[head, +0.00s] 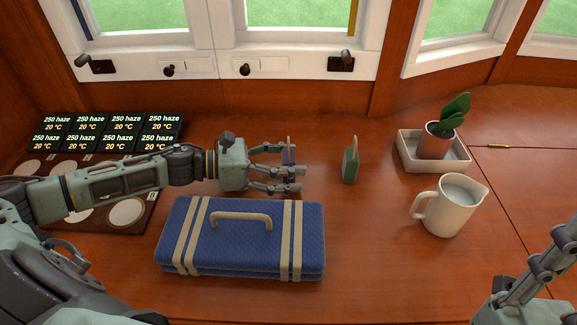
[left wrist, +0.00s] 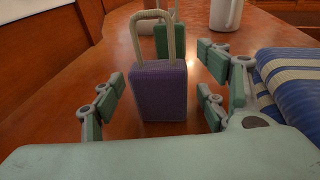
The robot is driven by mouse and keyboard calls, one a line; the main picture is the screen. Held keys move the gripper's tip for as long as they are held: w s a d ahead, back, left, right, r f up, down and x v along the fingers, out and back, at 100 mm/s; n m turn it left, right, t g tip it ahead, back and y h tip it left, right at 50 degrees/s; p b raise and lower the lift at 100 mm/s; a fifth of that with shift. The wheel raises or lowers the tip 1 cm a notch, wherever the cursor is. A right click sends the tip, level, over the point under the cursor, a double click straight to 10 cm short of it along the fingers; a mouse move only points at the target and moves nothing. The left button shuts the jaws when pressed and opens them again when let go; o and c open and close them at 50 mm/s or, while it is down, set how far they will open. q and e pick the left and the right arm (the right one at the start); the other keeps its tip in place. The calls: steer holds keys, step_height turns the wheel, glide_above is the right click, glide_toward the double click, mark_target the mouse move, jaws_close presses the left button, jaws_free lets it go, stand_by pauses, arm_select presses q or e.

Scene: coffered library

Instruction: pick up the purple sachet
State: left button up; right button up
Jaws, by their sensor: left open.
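The purple sachet (left wrist: 160,92) stands upright on the wooden table, with a beige loop handle on top. In the left wrist view it sits between the spread fingers of my left gripper (left wrist: 160,105), with gaps on both sides. In the head view the sachet (head: 289,157) is partly hidden by the fingers of the open left gripper (head: 285,170). Part of my right arm shows at the bottom right corner, cut off by the frame; its jaw state is unclear.
A green sachet (head: 351,165) stands just right of the purple one. A blue striped case (head: 260,245) lies in front of the left gripper. A white jug (head: 449,207) and a potted plant in a tray (head: 405,150) stand at right. Small dark displays (head: 110,130) sit at left.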

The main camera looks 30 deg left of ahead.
arm_select(q)
steer(key=shift+c, duration=0.6)
steer(key=c, duration=1.2)
steer(key=shift+o, duration=0.2)
